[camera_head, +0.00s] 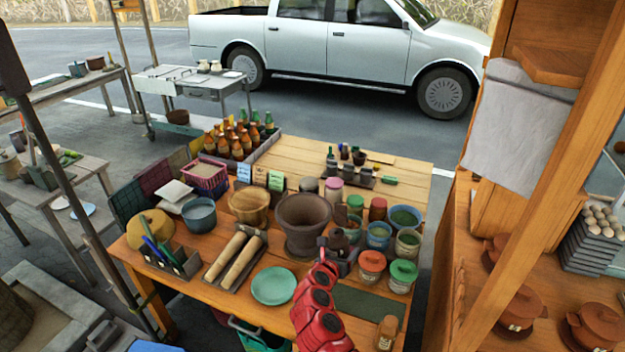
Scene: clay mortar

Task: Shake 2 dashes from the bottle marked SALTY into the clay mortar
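The clay mortar (303,225), a dark brown bowl on a foot, stands upright near the middle of the wooden table. My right gripper (342,248), on a red arm from the bottom, is just right of the mortar. A small dark brown rounded object (338,238) is at its fingers; I cannot tell whether it is gripped. No SALTY marking is readable. A small brown bottle or shaker with a pale label (387,333) stands at the table's front right. My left gripper is not in view.
Lidded jars (371,266) and open pots (404,217) crowd the right side. A teal plate (273,286), a tray with rolling pins (234,260) and a wooden bowl (249,206) lie left of my arm. A dark green mat (367,303) is bare.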

